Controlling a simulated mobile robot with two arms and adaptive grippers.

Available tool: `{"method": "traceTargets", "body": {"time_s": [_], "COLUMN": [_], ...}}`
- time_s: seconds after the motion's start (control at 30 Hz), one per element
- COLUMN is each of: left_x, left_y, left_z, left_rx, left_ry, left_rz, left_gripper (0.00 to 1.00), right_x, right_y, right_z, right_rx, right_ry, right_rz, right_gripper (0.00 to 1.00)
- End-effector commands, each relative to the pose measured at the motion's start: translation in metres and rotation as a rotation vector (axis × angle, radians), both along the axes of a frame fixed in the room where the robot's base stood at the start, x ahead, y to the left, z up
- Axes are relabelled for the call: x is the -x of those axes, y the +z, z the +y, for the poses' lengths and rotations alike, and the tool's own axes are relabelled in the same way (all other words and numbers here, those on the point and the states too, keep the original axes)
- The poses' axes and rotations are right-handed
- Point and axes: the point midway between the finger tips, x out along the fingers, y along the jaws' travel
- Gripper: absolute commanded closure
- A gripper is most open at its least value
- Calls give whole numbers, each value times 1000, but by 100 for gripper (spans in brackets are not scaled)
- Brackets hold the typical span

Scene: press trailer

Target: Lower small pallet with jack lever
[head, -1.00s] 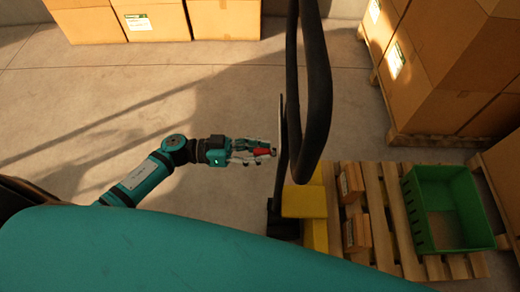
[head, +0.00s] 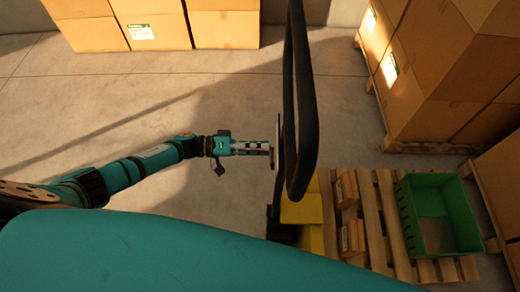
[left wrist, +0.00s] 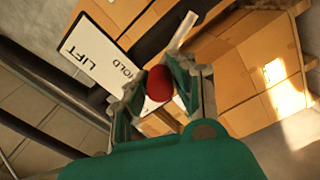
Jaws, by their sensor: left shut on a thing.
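The pallet jack has a tall black loop handle (head: 312,100) and a yellow body (head: 302,211). Its small wooden pallet (head: 376,225) lies at the lower right in the head view. My left gripper (head: 272,149) is beside the handle's left side. In the left wrist view, its fingers (left wrist: 158,88) are shut on the red knob (left wrist: 160,77) of the jack lever. A white plate (left wrist: 98,52) behind the knob reads LIFT and HOLD; the rest is hidden. The pallet's height above the floor cannot be judged. My right gripper is not in view.
A green crate (head: 407,226) and small cartons (head: 347,188) sit on the small pallet. Stacked boxes (head: 440,85) stand at the right, and more boxes (head: 153,22) line the back. The floor (head: 110,110) left of the handle is clear.

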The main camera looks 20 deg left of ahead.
Motion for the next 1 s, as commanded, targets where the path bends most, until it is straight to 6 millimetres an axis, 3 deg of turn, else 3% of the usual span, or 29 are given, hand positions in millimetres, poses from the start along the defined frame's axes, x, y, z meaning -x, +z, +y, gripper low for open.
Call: {"method": "traceTargets", "body": {"time_s": [0.43,1.0], "left_x": [-17,-20], "left_y": [-11,-13], "left_z": [6,7], "left_rx": [76,95], "left_ry": [4,4], "left_rz": [272,337], "left_gripper": [100,100], "right_x": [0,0], "right_y": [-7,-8], "right_z": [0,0], "right_rx": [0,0], "right_ry": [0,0], "right_rz": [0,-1], "right_gripper": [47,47]}}
